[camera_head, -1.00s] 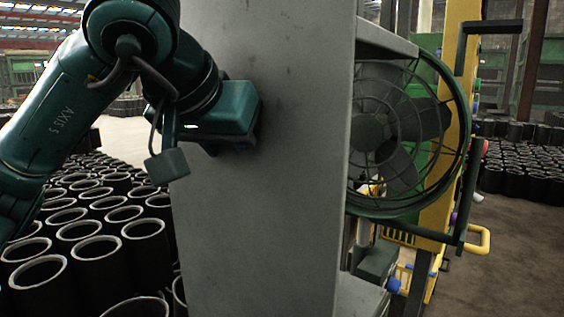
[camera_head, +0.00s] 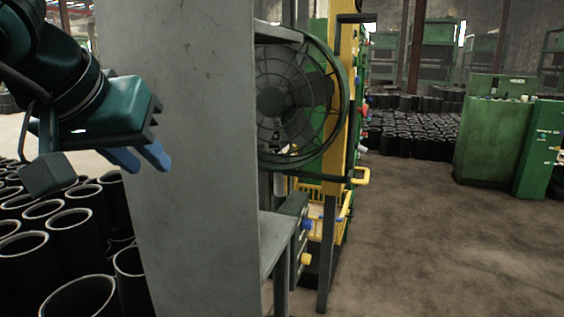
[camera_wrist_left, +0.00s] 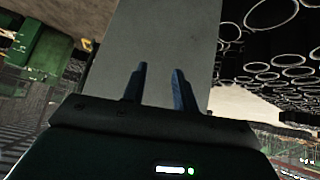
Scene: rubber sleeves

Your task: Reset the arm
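My left gripper (camera_head: 143,157) is at the left of the head view, in front of a tall grey panel (camera_head: 195,200). Its two blue fingers point right and down. In the left wrist view the fingers of my left gripper (camera_wrist_left: 160,88) stand apart with nothing between them. The grey panel (camera_wrist_left: 165,40) lies beyond them there; I cannot tell whether they touch it. My right gripper is in neither view.
Rows of black rubber sleeves (camera_head: 78,222) stand at the lower left, close to my left arm. A caged fan (camera_head: 295,100) is behind the panel, by a yellow post (camera_head: 347,130). Green cabinets (camera_head: 492,142) stand at right. The floor (camera_head: 440,250) there is clear.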

